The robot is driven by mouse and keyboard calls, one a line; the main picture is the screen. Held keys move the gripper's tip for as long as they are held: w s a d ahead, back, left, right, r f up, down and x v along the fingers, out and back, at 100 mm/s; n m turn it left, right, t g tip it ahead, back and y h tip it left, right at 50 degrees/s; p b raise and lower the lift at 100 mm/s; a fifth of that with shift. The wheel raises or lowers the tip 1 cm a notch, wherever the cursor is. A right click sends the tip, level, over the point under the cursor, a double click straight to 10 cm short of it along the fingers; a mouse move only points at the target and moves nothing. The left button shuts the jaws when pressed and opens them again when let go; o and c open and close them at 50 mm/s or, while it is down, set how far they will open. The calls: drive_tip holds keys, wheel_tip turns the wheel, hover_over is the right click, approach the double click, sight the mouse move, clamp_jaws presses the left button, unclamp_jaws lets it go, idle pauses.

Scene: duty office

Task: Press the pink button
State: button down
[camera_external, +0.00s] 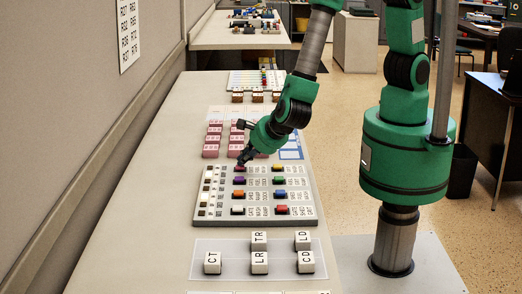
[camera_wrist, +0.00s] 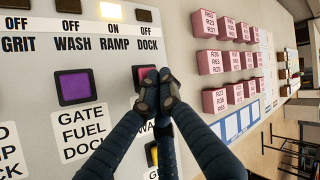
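The pink button (camera_wrist: 143,71), a magenta square in a dark frame, is partly hidden behind my fingertips in the wrist view. It also shows as a small magenta spot in the external view (camera_external: 240,168), at the far left of the button panel (camera_external: 202,218). My gripper (camera_wrist: 157,86) is shut and empty, with its fingertips together over the lower right of the button. In the external view my gripper (camera_external: 245,156) points down at the panel's far edge. I cannot tell whether the tips touch the button. The label below the button is mostly hidden.
A purple button (camera_wrist: 75,86) sits beside the pink one, and a yellow button (camera_wrist: 152,153) is partly behind my fingers. One lamp (camera_wrist: 111,11), marked ON RAMP, is lit; its neighbours are dark. Pink labelled blocks (camera_external: 211,140) stand beyond the panel, white lettered cubes (camera_external: 212,262) before it.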

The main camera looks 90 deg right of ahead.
sight(244, 166)
drive_tip(key=shift+r+p, duration=0.5)
drive_tip(key=shift+p, duration=0.25)
wheel_tip(244, 166, up, 6)
drive_tip(key=p, duration=0.6)
drive_tip(key=shift+f, duration=0.1)
idle(0.7)
